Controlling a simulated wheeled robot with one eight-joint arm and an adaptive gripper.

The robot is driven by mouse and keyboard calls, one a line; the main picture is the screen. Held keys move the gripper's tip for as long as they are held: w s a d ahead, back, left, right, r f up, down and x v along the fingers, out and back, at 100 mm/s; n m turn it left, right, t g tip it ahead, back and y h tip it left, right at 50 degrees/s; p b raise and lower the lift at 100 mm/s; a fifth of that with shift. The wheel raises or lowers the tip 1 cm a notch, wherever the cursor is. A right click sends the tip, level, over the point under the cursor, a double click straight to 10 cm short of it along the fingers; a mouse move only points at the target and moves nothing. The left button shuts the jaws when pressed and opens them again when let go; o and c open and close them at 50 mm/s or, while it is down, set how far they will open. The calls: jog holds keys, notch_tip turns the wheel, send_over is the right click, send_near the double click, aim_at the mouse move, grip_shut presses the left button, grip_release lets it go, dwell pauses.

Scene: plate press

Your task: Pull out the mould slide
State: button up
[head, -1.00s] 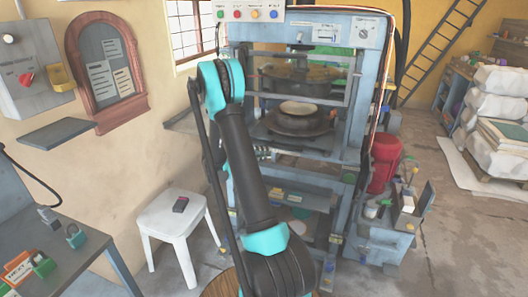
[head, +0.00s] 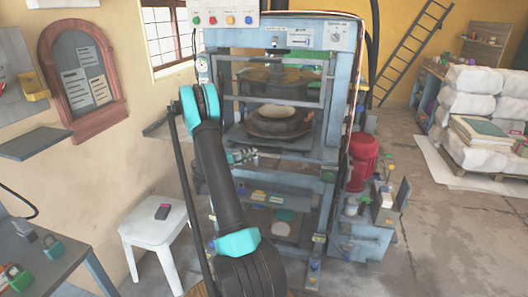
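The press (head: 335,60) stands ahead in the head view, a blue-grey frame. Its round dark lower mould (head: 282,128), with a pale disc on top, sits on the flat mould slide (head: 300,144) between the uprights. The round upper mould (head: 275,80) hangs above it, behind a barred guard frame (head: 325,88). My arm rises in front of the press's left side and hides part of it. Contact and finger opening are too small to make out.
A white stool (head: 155,228) with a small dark device stands at left, beside a workbench (head: 45,265). A red cylinder (head: 362,162) and a cluttered blue cabinet (head: 362,240) stand right of the press. Floor farther right is clear up to a pallet of white sacks (head: 465,120).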

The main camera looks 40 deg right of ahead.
aim_at(264, 150)
jog(key=d, duration=0.7)
jog(key=shift+s+d, duration=0.2)
jog(key=shift+s, duration=0.1)
jog(key=shift+c, duration=0.2)
grip_shut()
